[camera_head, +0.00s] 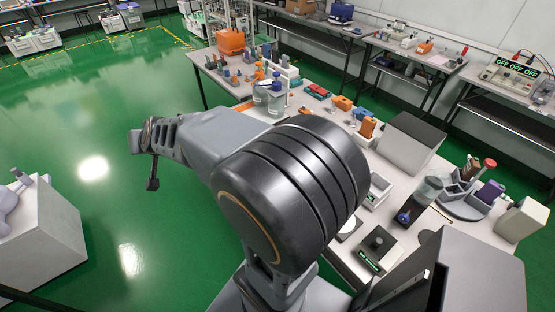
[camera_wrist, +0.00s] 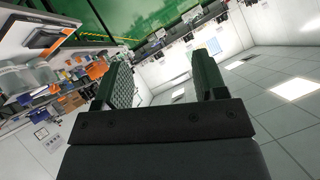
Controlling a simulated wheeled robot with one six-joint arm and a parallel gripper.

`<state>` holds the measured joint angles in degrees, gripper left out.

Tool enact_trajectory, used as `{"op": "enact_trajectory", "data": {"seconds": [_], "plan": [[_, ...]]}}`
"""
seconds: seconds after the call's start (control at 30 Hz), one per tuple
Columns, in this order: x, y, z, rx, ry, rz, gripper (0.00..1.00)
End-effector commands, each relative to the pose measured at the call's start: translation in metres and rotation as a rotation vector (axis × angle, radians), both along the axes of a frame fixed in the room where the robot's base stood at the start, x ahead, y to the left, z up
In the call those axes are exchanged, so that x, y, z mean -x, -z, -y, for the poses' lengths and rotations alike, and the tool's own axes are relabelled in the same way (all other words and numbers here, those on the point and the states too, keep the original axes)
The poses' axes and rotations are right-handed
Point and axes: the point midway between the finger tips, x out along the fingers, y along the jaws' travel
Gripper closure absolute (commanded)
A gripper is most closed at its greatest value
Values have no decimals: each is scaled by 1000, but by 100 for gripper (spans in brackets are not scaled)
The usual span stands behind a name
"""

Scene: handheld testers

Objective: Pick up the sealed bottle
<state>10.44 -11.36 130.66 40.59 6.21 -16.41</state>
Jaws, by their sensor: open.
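Two clear bottles stand close together on the long bench (camera_head: 232,84), beyond my arm. The left bottle (camera_head: 260,97) and the right bottle (camera_head: 277,100) seem to have bluish tops; I cannot tell which is sealed. My gripper (camera_head: 138,142) is out over the green floor, left of the bench and well apart from the bottles. In the wrist view my gripper (camera_wrist: 163,68) is open, with nothing between its two dark fingers. Clear containers (camera_wrist: 14,82) show at the left of that view, off to the side of the fingers.
An orange case (camera_head: 231,41) and several small orange and teal items crowd the bench around the bottles. A grey box (camera_head: 411,142) and testers stand nearer along it. My arm hides part of the bench. Green floor (camera_head: 100,110) is open at left, beside a white cabinet (camera_head: 42,235).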

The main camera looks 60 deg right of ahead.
Motion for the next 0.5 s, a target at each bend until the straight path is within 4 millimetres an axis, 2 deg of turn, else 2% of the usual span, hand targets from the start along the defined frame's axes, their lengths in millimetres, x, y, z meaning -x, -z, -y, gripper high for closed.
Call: {"op": "enact_trajectory", "data": {"seconds": [0.03,0.13,0.2,0.3,0.4,0.5], "plan": [[-19,3,37,-5,151,57,35],[-31,13,115,31,490,132,35],[-22,27,166,71,728,133,35],[9,54,221,138,1042,71,35],[46,81,253,199,1298,-37,35],[80,101,268,247,1487,-155,35]]}}
